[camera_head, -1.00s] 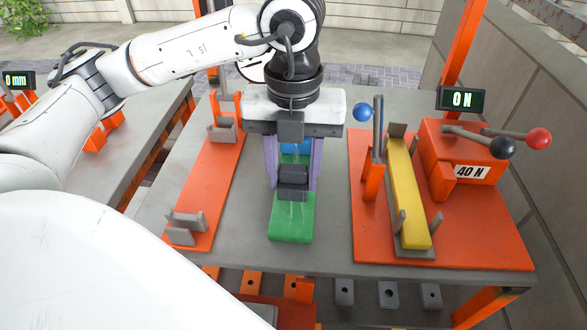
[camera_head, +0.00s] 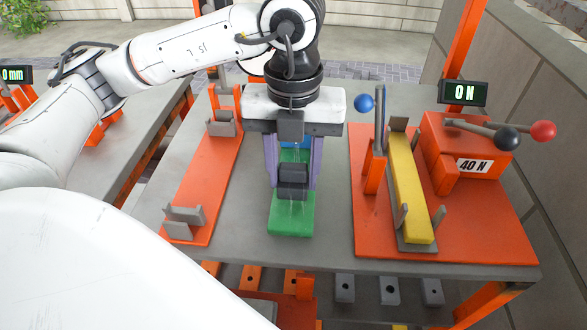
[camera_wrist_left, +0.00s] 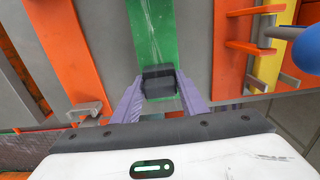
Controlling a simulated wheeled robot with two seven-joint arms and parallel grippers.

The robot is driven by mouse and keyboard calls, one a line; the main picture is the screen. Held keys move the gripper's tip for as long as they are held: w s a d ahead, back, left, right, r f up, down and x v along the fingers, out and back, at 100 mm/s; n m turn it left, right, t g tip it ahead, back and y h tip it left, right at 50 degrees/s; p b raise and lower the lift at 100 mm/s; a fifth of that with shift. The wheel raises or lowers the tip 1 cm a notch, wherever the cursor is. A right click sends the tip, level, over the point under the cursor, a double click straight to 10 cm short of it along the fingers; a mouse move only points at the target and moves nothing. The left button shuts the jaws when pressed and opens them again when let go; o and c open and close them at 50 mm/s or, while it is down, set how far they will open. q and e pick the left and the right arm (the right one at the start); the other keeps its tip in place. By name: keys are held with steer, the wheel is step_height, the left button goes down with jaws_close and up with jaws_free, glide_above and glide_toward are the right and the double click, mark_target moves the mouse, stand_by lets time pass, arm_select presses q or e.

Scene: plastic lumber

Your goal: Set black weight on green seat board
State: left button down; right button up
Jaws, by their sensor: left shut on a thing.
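The green seat board (camera_head: 292,222) lies lengthwise on the grey table, and its near end shows below my gripper in the head view. It also shows in the left wrist view as a long green strip (camera_wrist_left: 152,35). My left gripper (camera_head: 292,176) points down over the board. Its lavender fingers are shut on the black weight (camera_head: 293,180), one on each side. The weight also shows between the fingers in the left wrist view (camera_wrist_left: 158,82). The weight is over the board; I cannot tell whether they touch. My right gripper is not in view.
An orange plate with grey brackets (camera_head: 205,185) lies to the left. To the right, a yellow bar (camera_head: 409,190) rests on an orange base beside a lever box marked 40 N (camera_head: 465,150). A blue-knobbed lever (camera_head: 365,103) stands near the gripper. Bare table separates them.

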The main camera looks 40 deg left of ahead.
arm_select(q)
steer(key=shift+f+b, duration=1.05)
steer(key=c, duration=1.3)
jaws_free()
steer(key=o, duration=0.7)
steer(key=shift+r+p, duration=2.6)
steer(key=shift+r, duration=0.95)
steer(key=shift+s+f, duration=0.1)
